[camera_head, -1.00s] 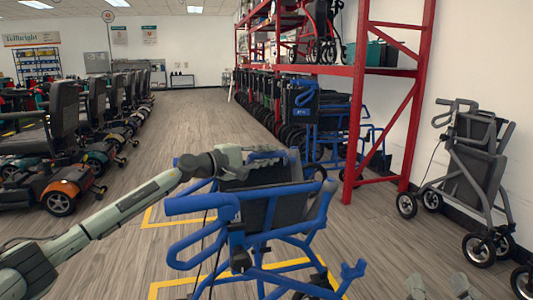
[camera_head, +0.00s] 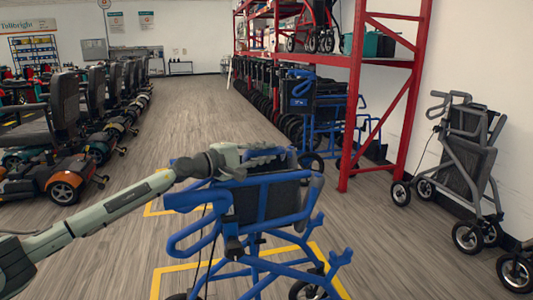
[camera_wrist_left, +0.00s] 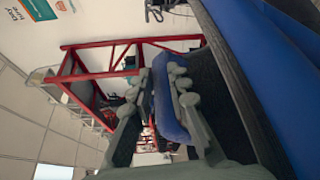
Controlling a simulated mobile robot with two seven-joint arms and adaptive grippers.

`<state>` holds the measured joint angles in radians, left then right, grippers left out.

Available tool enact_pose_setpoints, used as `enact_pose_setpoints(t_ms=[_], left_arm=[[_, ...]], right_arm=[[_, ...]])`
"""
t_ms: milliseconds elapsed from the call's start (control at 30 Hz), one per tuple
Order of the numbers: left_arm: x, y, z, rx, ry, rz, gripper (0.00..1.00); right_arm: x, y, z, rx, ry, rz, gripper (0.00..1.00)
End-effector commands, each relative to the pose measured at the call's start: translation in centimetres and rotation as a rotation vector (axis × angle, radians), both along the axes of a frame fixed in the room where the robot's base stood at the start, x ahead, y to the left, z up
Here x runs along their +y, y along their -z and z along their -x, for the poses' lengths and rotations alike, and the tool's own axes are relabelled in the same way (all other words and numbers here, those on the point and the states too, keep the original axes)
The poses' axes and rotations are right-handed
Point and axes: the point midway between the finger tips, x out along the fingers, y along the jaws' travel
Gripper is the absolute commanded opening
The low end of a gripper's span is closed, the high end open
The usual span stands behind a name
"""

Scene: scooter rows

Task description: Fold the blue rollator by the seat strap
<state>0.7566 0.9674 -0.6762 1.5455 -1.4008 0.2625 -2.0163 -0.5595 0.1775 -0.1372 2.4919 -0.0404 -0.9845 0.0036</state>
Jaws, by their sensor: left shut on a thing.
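The blue rollator (camera_head: 262,205) stands upright on the floor in front of me, with a dark seat panel between its blue side frames. My left gripper (camera_head: 262,155) lies across its top from the left. In the left wrist view my left gripper (camera_wrist_left: 165,105) is shut around a rounded blue piece (camera_wrist_left: 168,115) of the rollator. I cannot tell for sure that this piece is the seat strap. A large blue tube and dark panel fill the right of that view. My right gripper is out of view.
Yellow floor lines (camera_head: 175,280) run around the rollator. A red rack (camera_head: 385,110) stands behind it on the right, with more rollators along it. A grey rollator (camera_head: 468,150) stands by the right wall. Mobility scooters (camera_head: 55,150) line the left. The middle aisle is clear.

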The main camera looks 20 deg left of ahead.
Motion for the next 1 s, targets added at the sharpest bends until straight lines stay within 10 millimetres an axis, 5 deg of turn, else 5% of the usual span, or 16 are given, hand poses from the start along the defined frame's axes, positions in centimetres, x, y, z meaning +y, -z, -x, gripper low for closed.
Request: enact_pose_setpoints(t_ms=[33,400,433,600,1000], left_arm=[[-3.3,1.2,1.2,0.024,0.059,0.017,0.0],[-3.3,1.2,1.2,0.023,0.059,0.018,0.0],[-3.3,1.2,1.2,0.023,0.059,0.018,0.19],[-3.1,1.2,1.1,0.021,0.055,0.016,0.37],[-2.1,1.1,1.8,0.019,0.045,0.007,0.37]], right_arm=[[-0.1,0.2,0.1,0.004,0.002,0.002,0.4],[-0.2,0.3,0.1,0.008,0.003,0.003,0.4],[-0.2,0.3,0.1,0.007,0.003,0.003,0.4],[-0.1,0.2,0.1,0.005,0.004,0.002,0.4],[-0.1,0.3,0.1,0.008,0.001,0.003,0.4]])
